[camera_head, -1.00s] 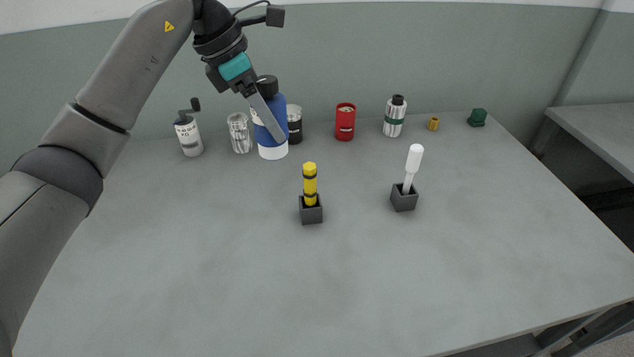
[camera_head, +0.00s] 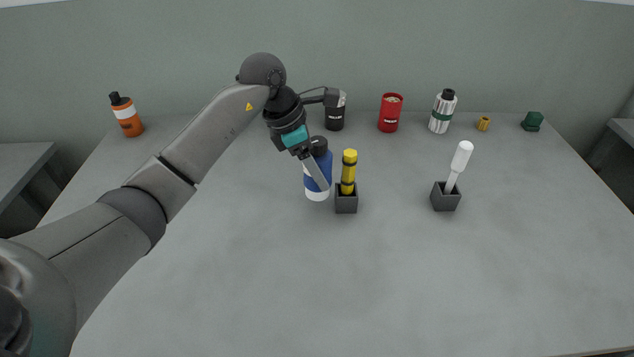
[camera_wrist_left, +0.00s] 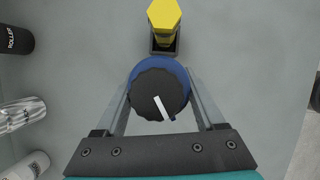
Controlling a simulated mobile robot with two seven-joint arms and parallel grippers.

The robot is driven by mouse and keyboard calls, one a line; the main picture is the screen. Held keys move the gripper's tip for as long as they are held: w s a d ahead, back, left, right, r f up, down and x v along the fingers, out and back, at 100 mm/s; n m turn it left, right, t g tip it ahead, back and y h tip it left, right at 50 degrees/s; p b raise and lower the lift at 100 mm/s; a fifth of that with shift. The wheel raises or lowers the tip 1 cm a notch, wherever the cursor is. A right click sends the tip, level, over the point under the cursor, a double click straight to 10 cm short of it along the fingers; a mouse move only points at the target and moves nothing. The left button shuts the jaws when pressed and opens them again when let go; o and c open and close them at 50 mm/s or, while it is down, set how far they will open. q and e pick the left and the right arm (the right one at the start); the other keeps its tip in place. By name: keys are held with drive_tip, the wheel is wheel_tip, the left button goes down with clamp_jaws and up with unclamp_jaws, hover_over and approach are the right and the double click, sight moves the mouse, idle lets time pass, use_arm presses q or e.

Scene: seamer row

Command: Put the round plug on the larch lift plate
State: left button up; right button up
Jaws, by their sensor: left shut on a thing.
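My left gripper (camera_head: 318,180) is shut on a blue bottle (camera_head: 314,182) with a white lower part and a black cap. In the left wrist view the bottle's black cap (camera_wrist_left: 160,92) sits between the two fingers. I cannot tell whether its base touches the table. A small brass-coloured piece (camera_head: 484,124) and a dark green piece (camera_head: 533,121) stand at the back right, away from the gripper. I cannot tell whether either is the round plug. I cannot make out a larch lift plate. My right gripper is not in view.
A dark holder (camera_head: 346,203) with a yellow tool (camera_head: 349,170) stands just right of the bottle. Another holder (camera_head: 446,199) has a white-handled tool. A red can (camera_head: 390,113), a striped bottle (camera_head: 442,112) and an orange bottle (camera_head: 127,116) stand at the back. The front table is clear.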

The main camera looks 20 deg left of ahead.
use_arm(q)
drive_tip(key=shift+f, duration=2)
drive_tip(key=shift+f+b, duration=0.1)
drive_tip(key=shift+b, duration=0.2)
drive_tip(key=o, duration=1)
drive_tip(key=shift+f, duration=0.1)
drive_tip(key=o, duration=0.5)
